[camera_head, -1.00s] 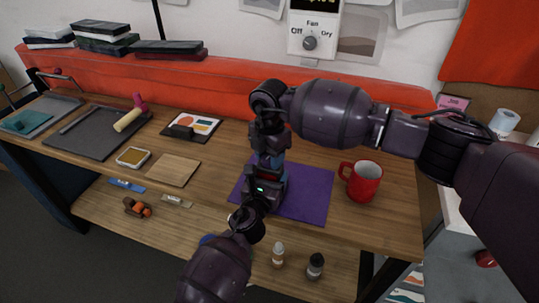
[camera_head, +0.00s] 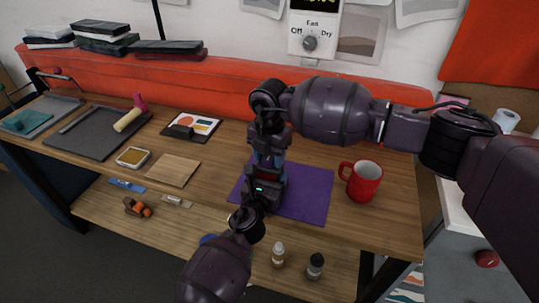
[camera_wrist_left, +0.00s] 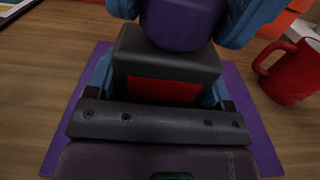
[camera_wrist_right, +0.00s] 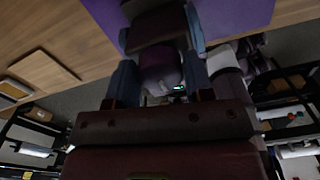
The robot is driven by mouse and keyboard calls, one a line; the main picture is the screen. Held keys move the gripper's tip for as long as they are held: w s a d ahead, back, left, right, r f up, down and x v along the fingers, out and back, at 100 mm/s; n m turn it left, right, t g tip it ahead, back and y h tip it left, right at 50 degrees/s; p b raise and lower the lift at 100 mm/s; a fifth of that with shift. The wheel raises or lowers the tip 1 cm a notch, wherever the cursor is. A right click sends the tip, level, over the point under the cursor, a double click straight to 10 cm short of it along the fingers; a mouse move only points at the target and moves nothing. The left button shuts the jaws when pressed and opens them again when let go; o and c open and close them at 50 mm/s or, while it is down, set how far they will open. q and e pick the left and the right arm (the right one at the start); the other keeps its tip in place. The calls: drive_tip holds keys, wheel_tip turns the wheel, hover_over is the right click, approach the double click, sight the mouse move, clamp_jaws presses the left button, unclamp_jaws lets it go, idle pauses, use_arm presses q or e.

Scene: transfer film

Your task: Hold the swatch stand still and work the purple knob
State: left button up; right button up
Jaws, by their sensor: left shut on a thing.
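The swatch stand (camera_wrist_left: 165,80), a black block with a red front panel, stands on the purple mat (camera_head: 310,190). My left gripper (camera_wrist_left: 160,88) is shut on it, one blue finger along each side. The purple knob (camera_wrist_left: 180,24) is on top of the stand. My right gripper (camera_wrist_right: 158,80) comes down from above, with a blue finger on each side of the knob, which also shows in the right wrist view (camera_wrist_right: 160,62). I cannot tell whether these fingers press on it. In the head view my two grippers hide most of the stand and knob.
A red mug (camera_head: 362,180) stands close to the right of the mat. A wooden square (camera_head: 173,169), an ink pad (camera_head: 133,157) and a dark tray (camera_head: 85,142) lie to the left. Bottles (camera_head: 315,266) stand on the lower shelf.

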sight(269, 156)
drive_tip(key=o, duration=0.3)
drive_tip(key=shift+o, duration=0.2)
wheel_tip(269, 156, up, 12)
idle(0.5)
use_arm(q)
drive_tip(key=o, duration=1.1)
